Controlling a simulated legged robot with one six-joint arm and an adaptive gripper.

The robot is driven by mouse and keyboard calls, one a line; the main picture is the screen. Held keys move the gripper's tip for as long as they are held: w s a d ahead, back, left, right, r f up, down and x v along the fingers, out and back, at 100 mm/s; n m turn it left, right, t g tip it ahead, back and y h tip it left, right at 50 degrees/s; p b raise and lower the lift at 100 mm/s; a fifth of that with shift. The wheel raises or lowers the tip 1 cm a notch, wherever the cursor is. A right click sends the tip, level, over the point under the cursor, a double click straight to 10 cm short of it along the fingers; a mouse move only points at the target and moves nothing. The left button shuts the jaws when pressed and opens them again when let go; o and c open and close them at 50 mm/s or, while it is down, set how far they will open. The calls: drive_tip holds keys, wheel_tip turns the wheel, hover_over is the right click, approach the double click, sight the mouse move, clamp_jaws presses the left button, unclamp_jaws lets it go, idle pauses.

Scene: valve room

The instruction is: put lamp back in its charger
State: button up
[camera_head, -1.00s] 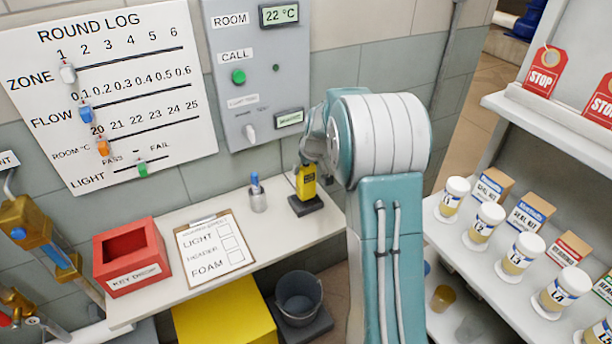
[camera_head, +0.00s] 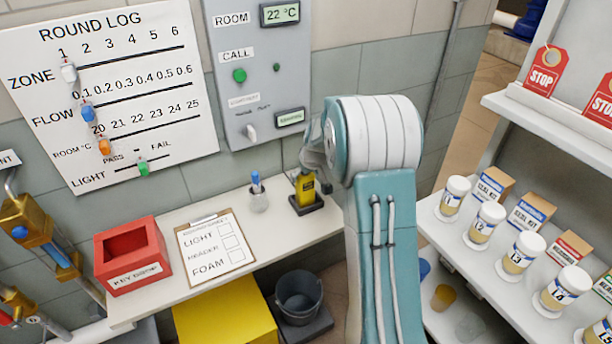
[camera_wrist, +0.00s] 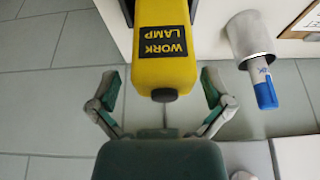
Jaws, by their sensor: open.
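The yellow work lamp (camera_head: 305,188) stands upright in the small dark charger base (camera_head: 312,209) on the white counter, near the wall. In the wrist view the lamp (camera_wrist: 166,52) shows its black WORK LAMP label and a dark round knob at its near end. My gripper (camera_wrist: 162,92) is open, with one green-padded finger on each side of the knob end and a clear gap on both sides. In the head view my arm hides most of the gripper just above the lamp. The charger is largely hidden in the wrist view.
A metal cup with a blue-capped marker (camera_head: 258,198) stands left of the lamp. A clipboard (camera_head: 214,248) and red key drop box (camera_head: 131,256) lie further left. A grey control panel (camera_head: 257,80) is on the wall behind. Shelves with jars (camera_head: 490,220) stand right.

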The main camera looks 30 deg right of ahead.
drive_tip(key=v, duration=1.2)
drive_tip(key=s+a+r, duration=0.6)
drive_tip(key=s+a, duration=0.5)
drive_tip(key=s, duration=0.6)
drive_tip(key=s+a+r+t, duration=0.1)
drive_tip(key=s+a, duration=0.5)
drive_tip(key=s, duration=0.6)
drive_tip(key=shift+s+a+r, duration=0.2)
drive_tip(key=shift+s+r, duration=0.1)
